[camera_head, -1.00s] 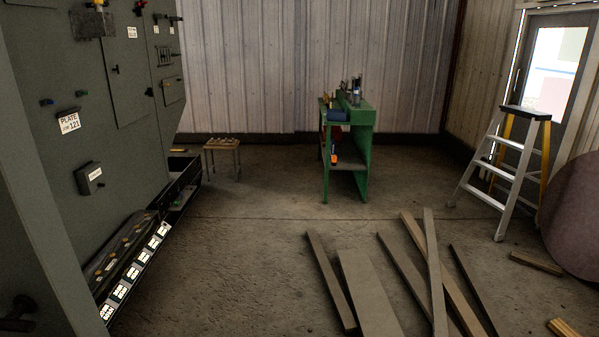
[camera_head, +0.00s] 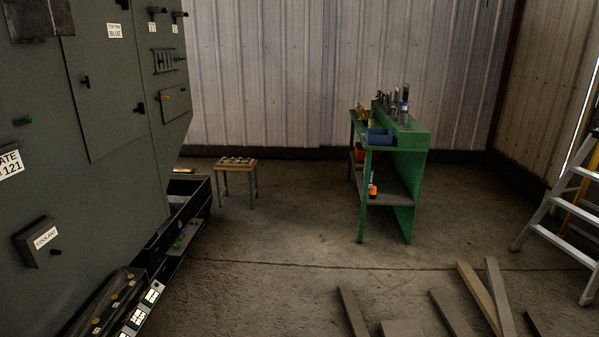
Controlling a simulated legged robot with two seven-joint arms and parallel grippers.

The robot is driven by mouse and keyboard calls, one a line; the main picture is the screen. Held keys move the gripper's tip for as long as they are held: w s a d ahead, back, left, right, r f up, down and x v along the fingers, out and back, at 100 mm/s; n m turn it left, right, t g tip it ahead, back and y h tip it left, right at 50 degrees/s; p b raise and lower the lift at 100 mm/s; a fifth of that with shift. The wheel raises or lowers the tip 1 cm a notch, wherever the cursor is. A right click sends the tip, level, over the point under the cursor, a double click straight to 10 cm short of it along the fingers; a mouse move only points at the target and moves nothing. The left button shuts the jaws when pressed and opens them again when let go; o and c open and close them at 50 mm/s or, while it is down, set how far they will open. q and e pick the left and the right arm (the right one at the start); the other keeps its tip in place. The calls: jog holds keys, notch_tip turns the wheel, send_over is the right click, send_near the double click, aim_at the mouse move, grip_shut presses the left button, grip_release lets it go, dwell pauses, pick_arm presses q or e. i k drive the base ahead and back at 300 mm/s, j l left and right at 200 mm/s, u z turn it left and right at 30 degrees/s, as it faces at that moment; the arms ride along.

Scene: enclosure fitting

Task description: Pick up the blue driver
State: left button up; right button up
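No blue driver can be made out with certainty at this distance. A green workbench (camera_head: 418,141) stands ahead, right of the middle. On its top are several small upright tools (camera_head: 394,100), one with a blue part (camera_head: 404,106). A blue bin (camera_head: 378,137) sits at the bench's near left edge. A small orange and blue item (camera_head: 373,188) stands on the lower shelf; I cannot tell what it is. Neither of my grippers is in view.
A grey cabinet (camera_head: 110,120) with a low black tray (camera_head: 178,228) fills the left. A small wooden stool (camera_head: 237,166) stands near the back wall. Planks (camera_head: 481,290) lie at the lower right, near a stepladder (camera_head: 570,217).

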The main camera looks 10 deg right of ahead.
aim_at(406, 102)
jog(key=i, duration=2.75)
jog(key=i+j+z, duration=0.15)
jog(key=i+z, duration=0.3)
jog(key=i, duration=0.2)
jog(key=i+j+z, duration=0.45)
jog(key=i, duration=0.15)
jog(key=i+j+z, duration=0.9)
jog(key=j, duration=0.35)
jog(key=i+j+z, duration=0.1)
jog(key=z, duration=1)
jog(key=i+j+z, duration=0.1)
jog(key=j+z, duration=0.2)
jog(key=j, duration=0.25)
jog(key=j+z, duration=0.3)
jog(key=j, duration=0.25)
jog(key=j+z, duration=0.3)
jog(key=j, duration=0.25)
jog(key=k+j+z, duration=0.1)
jog(key=j+z, duration=0.15)
jog(key=j, duration=0.3)
jog(key=k+j+z, duration=0.15)
jog(key=j+z, duration=0.15)
jog(key=j, duration=0.25)
